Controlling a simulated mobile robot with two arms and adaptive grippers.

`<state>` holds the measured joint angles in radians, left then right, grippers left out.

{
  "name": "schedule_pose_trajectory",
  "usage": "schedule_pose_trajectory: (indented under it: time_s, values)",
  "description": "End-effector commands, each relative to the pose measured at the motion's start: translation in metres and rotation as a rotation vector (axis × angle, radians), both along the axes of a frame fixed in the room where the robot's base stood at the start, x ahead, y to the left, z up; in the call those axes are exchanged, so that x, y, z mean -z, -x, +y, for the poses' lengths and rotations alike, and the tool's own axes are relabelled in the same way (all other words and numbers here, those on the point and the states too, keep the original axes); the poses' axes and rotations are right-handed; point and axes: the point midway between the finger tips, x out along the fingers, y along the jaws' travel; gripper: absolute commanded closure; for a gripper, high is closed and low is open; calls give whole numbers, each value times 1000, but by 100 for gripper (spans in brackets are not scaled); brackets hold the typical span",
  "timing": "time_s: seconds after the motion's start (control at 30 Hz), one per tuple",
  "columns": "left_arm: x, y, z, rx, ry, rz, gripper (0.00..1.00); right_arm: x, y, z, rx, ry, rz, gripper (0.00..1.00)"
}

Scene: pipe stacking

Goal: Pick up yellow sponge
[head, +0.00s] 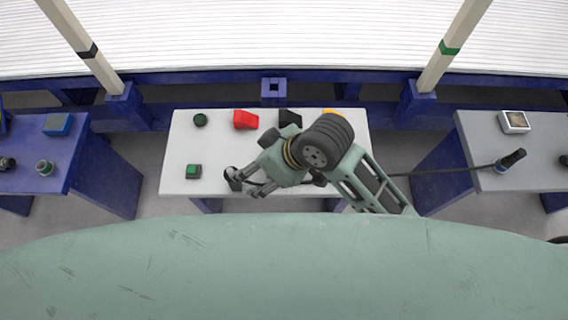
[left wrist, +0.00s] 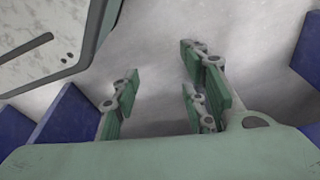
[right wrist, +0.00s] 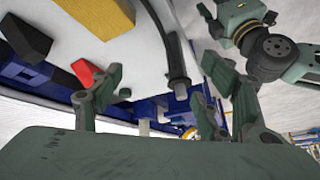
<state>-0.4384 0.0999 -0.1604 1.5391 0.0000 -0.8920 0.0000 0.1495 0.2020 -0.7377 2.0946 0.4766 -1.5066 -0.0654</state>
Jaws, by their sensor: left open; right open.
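The yellow sponge (head: 329,111) lies at the back right of the white table (head: 222,147). In the head view only a sliver of it shows behind my right arm. In the right wrist view the sponge (right wrist: 97,14) shows as a yellow block at the top, cut by the picture edge. My right gripper (head: 244,186) is open and empty over the front middle of the table, to the left of the sponge and apart from it. My left gripper (left wrist: 158,75) is open and empty in the left wrist view. It does not show in the head view.
A red block (head: 246,120) and a black block (head: 290,117) lie left of the sponge. A green round object (head: 200,120) and a green-topped box (head: 194,171) are at the table's left. Blue (head: 105,160) and grey (head: 470,140) side tables flank it.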

Motion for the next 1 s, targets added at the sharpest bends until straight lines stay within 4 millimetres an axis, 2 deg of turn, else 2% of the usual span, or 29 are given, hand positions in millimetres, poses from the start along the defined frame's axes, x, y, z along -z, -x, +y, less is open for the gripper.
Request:
schedule_pose_trajectory:
  time_s: [0.03,0.1,0.2,0.27,0.4,0.6,0.73,1.0]
  values:
    - [0,0,0,0,0,0,60,-5,-3,13,-89,23,-24,31]
    - [0,0,0,0,0,0,60,-7,-1,26,-213,65,-36,31]
    - [0,0,0,0,0,0,60,-1,-1,30,-371,162,-42,31]
    - [0,0,0,0,0,0,60,4,-4,23,-444,233,-39,31]
    - [0,0,0,0,0,0,60,15,-22,-9,-548,398,-17,31]
    - [0,0,0,0,0,0,60,17,-47,-50,-583,553,18,31]
    - [-1,-2,0,0,0,-2,60,21,-53,-61,-585,586,30,31]
    - [-21,-12,-2,-3,1,-15,60,50,-53,-60,-588,588,31,31]
